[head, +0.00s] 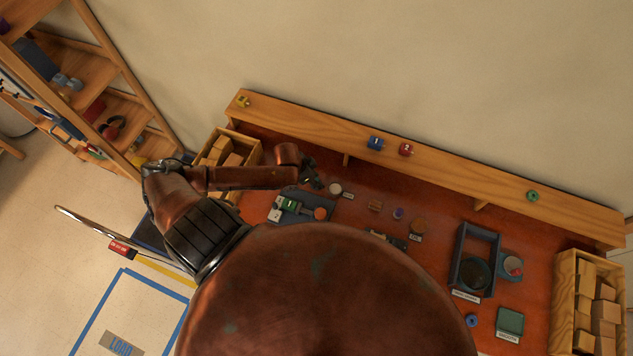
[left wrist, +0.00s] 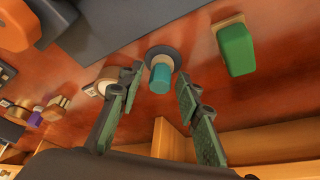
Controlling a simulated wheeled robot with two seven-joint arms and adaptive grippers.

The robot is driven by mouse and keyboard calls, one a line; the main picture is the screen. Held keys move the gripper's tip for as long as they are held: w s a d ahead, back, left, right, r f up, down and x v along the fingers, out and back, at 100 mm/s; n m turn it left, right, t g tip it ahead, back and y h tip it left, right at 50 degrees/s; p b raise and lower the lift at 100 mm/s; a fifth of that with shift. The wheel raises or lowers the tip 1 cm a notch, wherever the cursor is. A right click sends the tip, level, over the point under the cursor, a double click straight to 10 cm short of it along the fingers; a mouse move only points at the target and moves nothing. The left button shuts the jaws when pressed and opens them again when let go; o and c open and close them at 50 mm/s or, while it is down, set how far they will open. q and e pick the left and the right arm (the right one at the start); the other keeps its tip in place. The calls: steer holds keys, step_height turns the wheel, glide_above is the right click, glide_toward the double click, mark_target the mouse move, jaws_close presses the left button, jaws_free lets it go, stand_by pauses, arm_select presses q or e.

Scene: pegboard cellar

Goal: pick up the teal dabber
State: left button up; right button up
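The teal dabber (left wrist: 160,77) shows in the left wrist view as a teal cylinder with a pale collar, over a dark round base. My left gripper (left wrist: 158,82) is open, one finger on each side of the dabber in the picture. I see no contact, and cannot tell how far the fingertips are from it. In the head view my left gripper (head: 313,178) is over the back left of the red-brown bench, and I cannot make out the dabber there. My right gripper is not in view.
A green block (left wrist: 236,50) stands near the dabber. A pale round item (head: 335,188) is just right of the gripper in the head view. A dark tray (head: 285,215) lies in front. A wooden crate of blocks (head: 247,150) is at left, and a wooden ledge (head: 300,127) runs behind.

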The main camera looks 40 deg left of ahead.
arm_select(q)
steer(key=c, duration=0.6)
steer(key=shift+r, duration=0.1)
steer(key=shift+r, duration=0.5)
steer(key=shift+s+d+r+p, duration=0.1)
steer(key=shift+s+d+r, duration=0.25)
steer(key=shift+s+r, duration=1.8)
steer(key=shift+s+d+r+p, duration=0.1)
steer(key=shift+s+d+r, duration=0.25)
steer(key=shift+s+r, duration=1.8)
steer(key=shift+s+d+r+p, duration=0.1)
steer(key=shift+s+d+r, duration=0.25)
steer(key=shift+s+r, duration=1.8)
steer(key=shift+s+f, duration=0.45)
steer(key=shift+f, duration=0.1)
